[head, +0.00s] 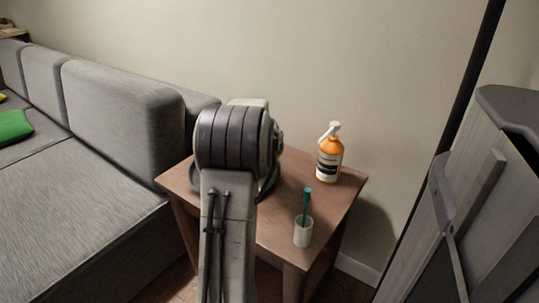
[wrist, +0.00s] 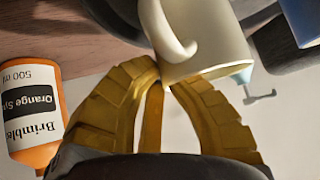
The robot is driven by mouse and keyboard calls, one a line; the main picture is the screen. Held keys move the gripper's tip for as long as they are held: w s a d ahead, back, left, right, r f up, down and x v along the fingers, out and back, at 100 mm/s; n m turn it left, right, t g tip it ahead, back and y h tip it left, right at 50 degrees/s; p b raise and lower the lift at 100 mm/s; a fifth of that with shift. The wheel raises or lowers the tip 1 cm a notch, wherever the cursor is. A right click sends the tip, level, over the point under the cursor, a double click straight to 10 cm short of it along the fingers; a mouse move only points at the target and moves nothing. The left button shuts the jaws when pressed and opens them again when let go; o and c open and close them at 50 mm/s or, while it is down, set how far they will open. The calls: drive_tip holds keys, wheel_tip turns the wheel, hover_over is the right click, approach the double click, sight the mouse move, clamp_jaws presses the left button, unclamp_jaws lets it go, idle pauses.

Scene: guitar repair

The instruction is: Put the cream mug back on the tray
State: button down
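The cream mug (wrist: 222,40) is in the wrist view, its handle (wrist: 180,42) turned toward my gripper (wrist: 165,78). The yellow fingertips are close together at the lower end of the handle and look shut on it. Whether the mug is raised or resting is not clear. In the head view my arm hides the mug and my fingers. A dark grey rounded edge (head: 270,184), apparently the tray, shows beside my arm on the wooden table. Dark grey surface also shows behind the mug in the wrist view (wrist: 283,52).
On the table (head: 285,222) stand an orange spray bottle (head: 329,160), at the left in the wrist view (wrist: 32,112), and a white cup (head: 303,233) with a teal brush (head: 306,203). A grey sofa (head: 115,115) is left. A blue object (wrist: 302,18) is partly visible.

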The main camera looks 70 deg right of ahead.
drive_tip(key=c, duration=1.8)
unclamp_jaws()
drive_tip(key=o, duration=0.4)
drive_tip(key=shift+r, duration=0.2)
drive_tip(key=shift+p+v, duration=3.8)
drive_tip(key=shift+v, duration=2.15)
drive_tip(key=shift+w+a, duration=0.1)
drive_tip(key=shift+w, duration=0.1)
